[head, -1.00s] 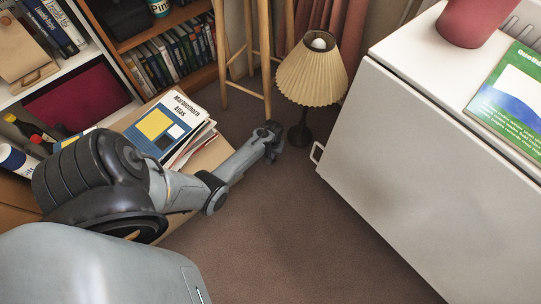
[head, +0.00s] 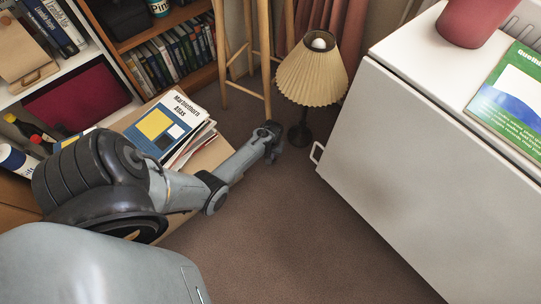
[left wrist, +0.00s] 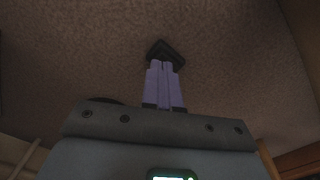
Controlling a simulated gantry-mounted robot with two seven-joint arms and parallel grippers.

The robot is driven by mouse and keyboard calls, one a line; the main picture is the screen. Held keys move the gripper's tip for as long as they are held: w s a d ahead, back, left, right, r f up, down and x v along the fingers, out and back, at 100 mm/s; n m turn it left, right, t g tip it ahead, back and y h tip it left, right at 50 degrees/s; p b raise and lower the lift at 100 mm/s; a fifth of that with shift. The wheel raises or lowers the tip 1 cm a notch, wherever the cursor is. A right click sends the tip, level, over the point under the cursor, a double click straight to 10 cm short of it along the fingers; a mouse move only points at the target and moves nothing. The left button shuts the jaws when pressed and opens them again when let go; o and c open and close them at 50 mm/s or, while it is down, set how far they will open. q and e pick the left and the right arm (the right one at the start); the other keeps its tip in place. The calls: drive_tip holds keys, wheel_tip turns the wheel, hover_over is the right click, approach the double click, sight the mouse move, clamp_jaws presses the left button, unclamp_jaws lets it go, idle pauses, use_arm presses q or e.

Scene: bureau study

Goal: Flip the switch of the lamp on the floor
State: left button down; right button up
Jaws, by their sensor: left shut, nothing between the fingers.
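The floor lamp has a pleated cream shade (head: 312,75) with the white bulb showing through its top. Its dark stem and base (head: 300,132) stand on the brown carpet. My left gripper (head: 275,157) is low, just left of the lamp base in the head view. In the left wrist view its purple fingers (left wrist: 165,66) are shut together, with nothing between them. A small dark block (left wrist: 172,50) shows at the fingertips against the carpet; it may be the lamp's switch. I cannot tell whether the fingers touch it. My right gripper is out of view.
A white cabinet (head: 410,160) with a handle (head: 316,153) stands right of the lamp. A wooden stool (head: 249,60) is behind. A cardboard box (head: 212,158) with books (head: 168,125) lies beside my left arm. Bare carpet (head: 290,235) lies in front.

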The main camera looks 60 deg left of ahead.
use_arm(q)
drive_tip(key=shift+f, duration=0.35)
drive_tip(key=shift+f+b, duration=0.55)
drive_tip(key=shift+b, duration=0.05)
idle(0.5)
wheel_tip(320, 180, up, 3)
drive_tip(key=p, duration=0.3)
wheel_tip(320, 180, up, 4)
drive_tip(key=p, duration=0.5)
idle(0.4)
